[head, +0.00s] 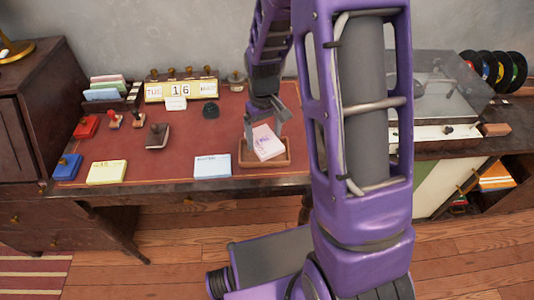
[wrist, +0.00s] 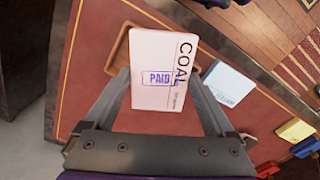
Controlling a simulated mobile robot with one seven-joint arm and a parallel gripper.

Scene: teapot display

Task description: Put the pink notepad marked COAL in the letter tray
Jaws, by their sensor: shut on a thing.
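The pink notepad (head: 268,145) is pale pink, and in the wrist view it (wrist: 165,95) shows the word COAL and a blue PAID stamp. My gripper (head: 266,119) is shut on it, with one finger at each side in the wrist view (wrist: 162,78). The brown wooden letter tray (head: 267,164) is on the red desk top, directly below the notepad. Part of its rim (wrist: 123,43) shows beside the notepad in the wrist view; the rest is hidden. I cannot tell whether the notepad touches the tray floor.
A pale blue notepad (head: 212,166) lies left of the tray, and a yellow one (head: 107,172) is farther left. Stamps (head: 157,136), a calendar (head: 181,90) and a card rack (head: 106,90) stand behind. A record player (head: 432,90) is at the right. Red desk between is clear.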

